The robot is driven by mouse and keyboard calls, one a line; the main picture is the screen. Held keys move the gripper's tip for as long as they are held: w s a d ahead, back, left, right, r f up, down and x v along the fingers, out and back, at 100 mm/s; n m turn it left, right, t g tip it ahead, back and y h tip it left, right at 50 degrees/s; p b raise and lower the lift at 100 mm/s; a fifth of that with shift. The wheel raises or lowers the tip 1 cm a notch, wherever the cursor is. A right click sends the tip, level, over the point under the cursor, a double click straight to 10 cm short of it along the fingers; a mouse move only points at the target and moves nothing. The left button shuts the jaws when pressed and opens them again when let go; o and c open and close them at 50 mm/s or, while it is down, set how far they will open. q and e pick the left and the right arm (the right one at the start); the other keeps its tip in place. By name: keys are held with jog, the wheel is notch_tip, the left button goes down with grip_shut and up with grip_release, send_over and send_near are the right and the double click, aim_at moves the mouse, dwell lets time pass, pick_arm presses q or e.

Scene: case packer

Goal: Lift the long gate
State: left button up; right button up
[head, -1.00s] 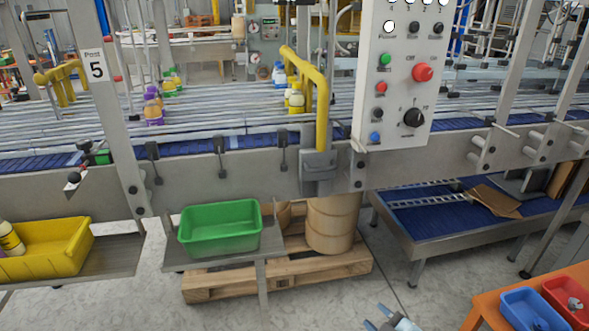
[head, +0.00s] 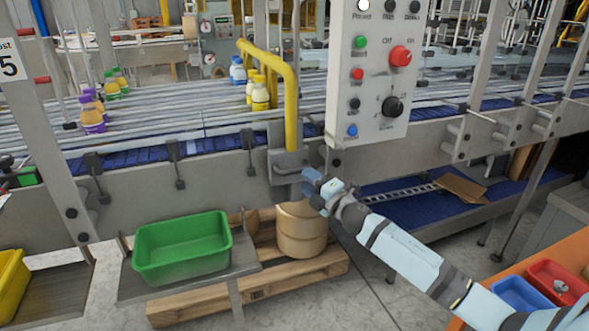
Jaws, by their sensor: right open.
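A long yellow gate bar (head: 268,62) reaches back over the conveyor. It bends down at its near end into a grey bracket (head: 290,163) on the conveyor's front side. My right gripper (head: 309,182) is open and empty, just below and right of that bracket and in front of a tan drum. I cannot tell whether it touches the bracket. My left gripper is out of view.
A control panel (head: 374,72) hangs close above and right of my right gripper. Yellow bottles (head: 259,95) and a blue-capped bottle (head: 237,72) stand beside the bar. A green bin (head: 182,248) sits on a shelf, lower left. Blue and red trays lie lower right.

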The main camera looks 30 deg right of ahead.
aim_at(295, 171)
jog(key=x, duration=0.5)
jog(key=shift+w+p, duration=0.2)
jog(key=shift+p, duration=0.15)
jog(key=shift+r, duration=0.1)
grip_shut()
